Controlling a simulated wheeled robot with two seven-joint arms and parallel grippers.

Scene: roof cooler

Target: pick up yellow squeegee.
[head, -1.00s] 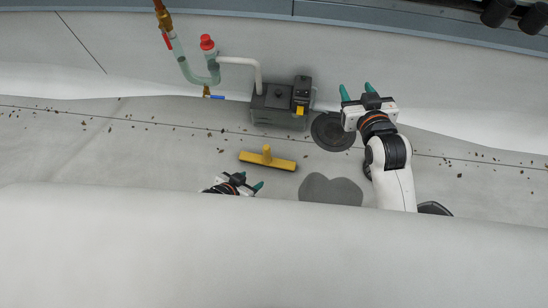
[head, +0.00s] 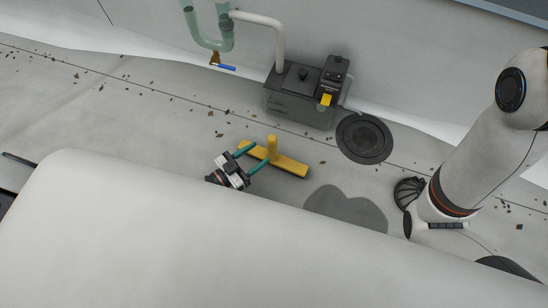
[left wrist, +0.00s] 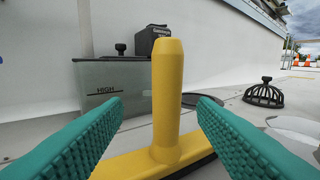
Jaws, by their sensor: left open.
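The yellow squeegee (head: 291,167) lies on the grey roof floor with its short handle standing up. My left gripper (head: 257,156) is open, its teal fingers reaching to the two sides of the handle. In the left wrist view the upright squeegee handle (left wrist: 168,90) stands between the open left fingers (left wrist: 160,115), with a visible gap on each side. The yellow bar runs below it, partly hidden by the fingers. My right arm shows at the right of the head view, but its fingers do not show.
A grey tank (head: 300,100) marked HIGH in the wrist view stands behind the squeegee, with pipes above. A round dark drain (head: 364,138) and black domed strainer (head: 408,190) are to the right. A wet patch (head: 345,207) and scattered leaves mark the floor. A pale rounded ledge (head: 200,240) fills the foreground.

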